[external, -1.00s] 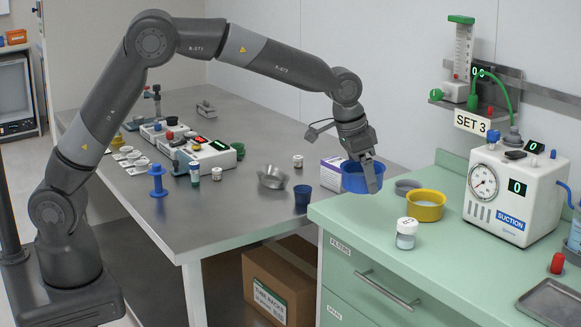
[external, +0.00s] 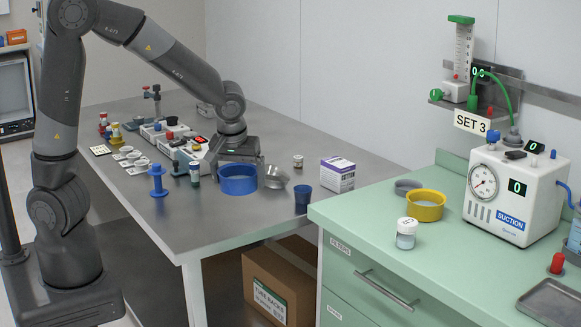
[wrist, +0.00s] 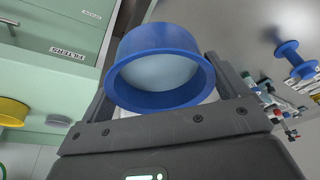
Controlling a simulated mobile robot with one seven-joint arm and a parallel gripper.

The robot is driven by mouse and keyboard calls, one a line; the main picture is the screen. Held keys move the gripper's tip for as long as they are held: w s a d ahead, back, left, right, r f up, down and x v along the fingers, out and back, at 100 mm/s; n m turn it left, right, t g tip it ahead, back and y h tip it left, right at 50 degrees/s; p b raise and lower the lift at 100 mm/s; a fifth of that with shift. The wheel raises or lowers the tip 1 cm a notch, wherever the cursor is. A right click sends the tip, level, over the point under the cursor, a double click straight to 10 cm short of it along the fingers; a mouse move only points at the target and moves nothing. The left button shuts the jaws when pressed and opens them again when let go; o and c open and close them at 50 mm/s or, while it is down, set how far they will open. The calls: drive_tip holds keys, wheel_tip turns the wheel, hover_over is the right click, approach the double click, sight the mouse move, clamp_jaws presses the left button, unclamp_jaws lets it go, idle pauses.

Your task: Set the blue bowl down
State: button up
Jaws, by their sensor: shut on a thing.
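The far side of the bowl is partly hidden by my gripper in the external view.
A small vial (external: 195,174) and a blue spool (external: 158,182) are on the left. The table in front of the bowl is clear. A green counter (external: 385,262) is at right.

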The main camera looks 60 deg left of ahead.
drive_tip(key=shift+s+a+f+n, duration=0.35)
drive_tip(key=shift+s+a, duration=0.25)
drive_tip(key=shift+s+a+f+n, duration=0.35)
drive_tip(key=shift+s+a, duration=0.2)
drive_tip(key=shift+s, duration=0.05)
hover_over(224, 212)
drive_tip(key=f, duration=0.6)
drive_tip(key=shift+s+d+f, duration=0.25)
drive_tip(key=shift+d+f, duration=0.05)
drive_tip(key=shift+f, duration=2.05)
drive_tip(key=shift+f, duration=0.15)
drive_tip(key=o, duration=0.7)
drive_tip(key=w+v, duration=0.1)
drive_tip(key=v, duration=1.1)
drive_tip(key=s+d+r+m+t+h, duration=0.1)
drive_tip(key=s+d+r+m, duration=0.2)
drive_tip(key=s, duration=0.7)
drive_tip(key=s+d+r+m+t+h, duration=0.1)
drive_tip(key=s+d+r+m+t, duration=0.1)
drive_tip(key=s+r+m, duration=0.5)
drive_tip(key=v, duration=0.5)
drive_tip(key=shift+s+d+r, duration=0.2)
drive_tip(key=shift+s+d, duration=0.1)
